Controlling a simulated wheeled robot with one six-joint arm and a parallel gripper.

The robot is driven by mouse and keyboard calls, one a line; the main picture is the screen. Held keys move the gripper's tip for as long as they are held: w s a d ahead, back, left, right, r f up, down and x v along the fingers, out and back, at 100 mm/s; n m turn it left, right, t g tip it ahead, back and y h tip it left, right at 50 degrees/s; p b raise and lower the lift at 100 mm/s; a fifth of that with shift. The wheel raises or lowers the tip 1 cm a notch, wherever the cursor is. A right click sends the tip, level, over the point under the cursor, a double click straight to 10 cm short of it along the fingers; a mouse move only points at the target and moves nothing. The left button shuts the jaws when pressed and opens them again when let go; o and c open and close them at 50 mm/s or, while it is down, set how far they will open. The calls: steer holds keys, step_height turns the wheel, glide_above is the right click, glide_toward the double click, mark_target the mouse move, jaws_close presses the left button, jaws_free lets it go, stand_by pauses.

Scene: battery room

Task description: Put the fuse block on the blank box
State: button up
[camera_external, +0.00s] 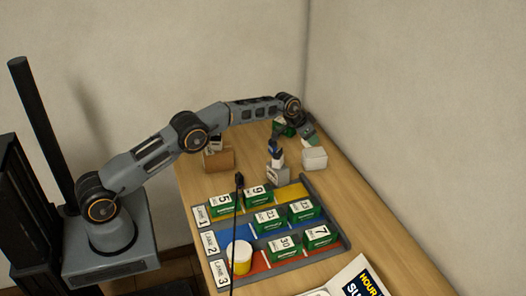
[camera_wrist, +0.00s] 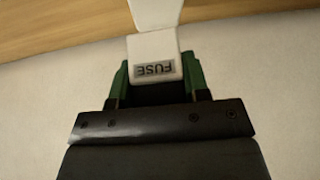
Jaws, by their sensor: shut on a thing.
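My gripper (camera_wrist: 155,84) is shut on the fuse block (camera_wrist: 154,56), a white block with a grey FUSE label that reads upside down in the wrist view. Green-sided fingers flank it. In the external view my gripper (camera_external: 309,141) points down at the far right of the table, just above a plain white box (camera_external: 315,159), which looks like the blank box. The fuse block can hardly be made out there. A plain white surface (camera_wrist: 154,14) shows just beyond the block in the wrist view, probably that box. Whether the two touch cannot be told.
A brown box (camera_external: 219,160) with a white item on top stands left on the wooden table. A grey box (camera_external: 279,175) bearing a dark blue and white item stands left of the white box. A lane tray (camera_external: 338,232) with several green blocks lies nearer. A wall borders the right.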

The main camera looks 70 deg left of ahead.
mark_target(310, 153)
steer(key=shift+w+f+p, duration=0.3)
steer(key=shift+w+f, duration=0.05)
steer(key=shift+f, duration=0.1)
step_height(310, 153, down, 3)
steer(key=shift+r+p, duration=0.1)
steer(key=shift+p, duration=0.55)
steer(key=shift+f, duration=0.2)
steer(key=shift+f, duration=0.1)
steer(key=shift+f+b, duration=0.15)
steer(key=shift+b, duration=0.2)
steer(key=o, duration=1)
steer(key=shift+c, duration=0.2)
